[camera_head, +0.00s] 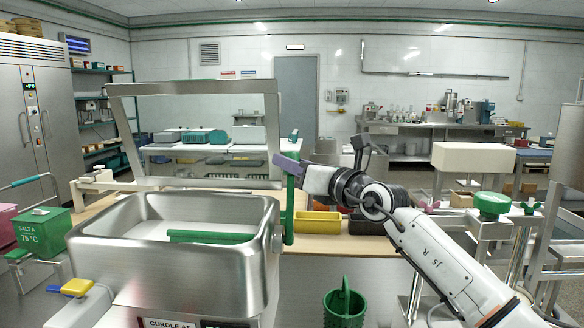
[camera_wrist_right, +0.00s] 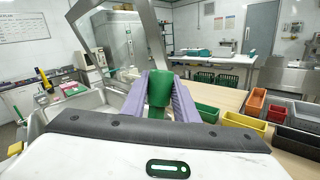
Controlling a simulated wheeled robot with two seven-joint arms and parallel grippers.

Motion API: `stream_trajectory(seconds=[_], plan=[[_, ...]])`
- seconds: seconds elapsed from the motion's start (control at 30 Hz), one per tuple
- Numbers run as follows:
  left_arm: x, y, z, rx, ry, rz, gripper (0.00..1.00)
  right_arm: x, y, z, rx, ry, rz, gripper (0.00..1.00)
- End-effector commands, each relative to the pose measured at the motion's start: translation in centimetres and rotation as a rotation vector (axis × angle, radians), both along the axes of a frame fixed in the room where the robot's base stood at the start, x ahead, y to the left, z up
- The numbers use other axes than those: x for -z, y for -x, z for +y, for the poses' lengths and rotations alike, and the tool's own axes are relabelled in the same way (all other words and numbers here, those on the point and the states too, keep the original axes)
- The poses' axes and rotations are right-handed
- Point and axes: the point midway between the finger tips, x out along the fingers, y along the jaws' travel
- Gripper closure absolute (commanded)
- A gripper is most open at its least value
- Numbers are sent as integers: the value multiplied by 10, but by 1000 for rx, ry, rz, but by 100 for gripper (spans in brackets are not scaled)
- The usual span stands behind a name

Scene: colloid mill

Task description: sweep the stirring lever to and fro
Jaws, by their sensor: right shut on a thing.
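The stirring lever (camera_head: 289,208) is a green upright bar at the right side of the steel vat (camera_head: 175,270). Its green top also shows in the right wrist view (camera_wrist_right: 159,88). My right gripper (camera_head: 287,165) reaches in from the right, and its purple fingers are shut on the upper part of the lever. In the wrist view one finger lies on each side of the green grip. A green bar (camera_head: 210,237) lies across the inside of the vat. My left gripper is not in view.
A steel frame (camera_head: 193,88) rises over the vat. Yellow (camera_head: 318,222) and dark bins stand on the wooden table to the right of the lever. A green basket (camera_head: 345,308) is below. A green box (camera_head: 43,229) is at the left.

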Motion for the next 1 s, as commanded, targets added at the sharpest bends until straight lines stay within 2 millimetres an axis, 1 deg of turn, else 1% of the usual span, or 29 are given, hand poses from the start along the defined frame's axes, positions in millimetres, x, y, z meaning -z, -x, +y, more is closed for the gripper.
stream_trajectory(seconds=[0.03, 0.17, 0.4, 0.53, 0.73, 1.0], plan=[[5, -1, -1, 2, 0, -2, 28, 4, 6, 0, -2, -1, -28, 100], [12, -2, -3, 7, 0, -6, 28, 1, 20, 0, -3, -3, -121, 100], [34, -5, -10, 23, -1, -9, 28, 0, 49, 0, -2, -3, -303, 100], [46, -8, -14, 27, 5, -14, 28, 0, 62, 0, -1, -4, -387, 100], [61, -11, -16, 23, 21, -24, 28, -2, 76, 0, -1, -3, -477, 100], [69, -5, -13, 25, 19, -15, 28, -4, 84, 0, -2, -2, -523, 100]])
